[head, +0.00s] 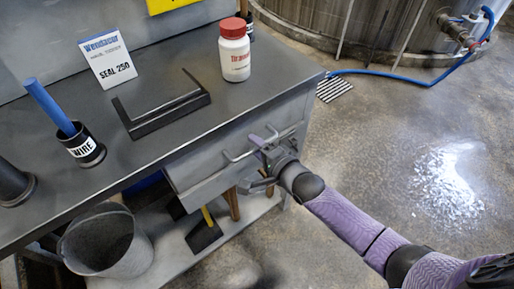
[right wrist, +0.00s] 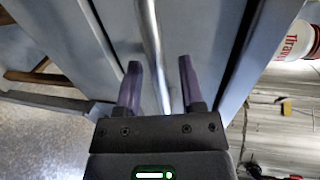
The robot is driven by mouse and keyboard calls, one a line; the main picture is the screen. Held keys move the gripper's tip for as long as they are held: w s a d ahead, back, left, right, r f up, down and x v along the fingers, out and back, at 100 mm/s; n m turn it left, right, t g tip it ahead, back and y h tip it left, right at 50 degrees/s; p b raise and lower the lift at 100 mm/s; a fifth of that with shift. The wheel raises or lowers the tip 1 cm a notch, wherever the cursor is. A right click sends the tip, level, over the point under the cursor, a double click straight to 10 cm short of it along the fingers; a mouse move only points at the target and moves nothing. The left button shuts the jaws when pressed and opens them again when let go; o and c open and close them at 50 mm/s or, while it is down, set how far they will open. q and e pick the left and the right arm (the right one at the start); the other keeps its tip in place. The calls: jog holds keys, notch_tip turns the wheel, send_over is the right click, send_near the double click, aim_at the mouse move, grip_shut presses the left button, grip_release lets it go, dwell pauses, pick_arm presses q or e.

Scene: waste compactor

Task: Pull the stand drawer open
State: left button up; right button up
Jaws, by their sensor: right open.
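The stand drawer (head: 200,176) has a grey front just under the bench top, with a bar handle (head: 236,158) across it. No clear gap shows above the front in the head view. My right gripper (head: 264,143) is at the right part of the handle. In the right wrist view, the gripper (right wrist: 161,75) is open. The round handle bar (right wrist: 151,35) runs lengthwise between its two purple fingers, with space on both sides. I cannot tell whether the bar touches the gripper. My left gripper is not in view.
On the bench top (head: 190,125) stand a red-capped bottle (head: 234,52), a black tray (head: 158,105), a sign (head: 108,58) and a WIRE cup (head: 82,149). A bucket (head: 105,243) stands on the lower shelf. The floor right of the bench is mostly clear.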

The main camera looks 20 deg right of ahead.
grip_shut()
dwell(0.5)
dwell(0.8)
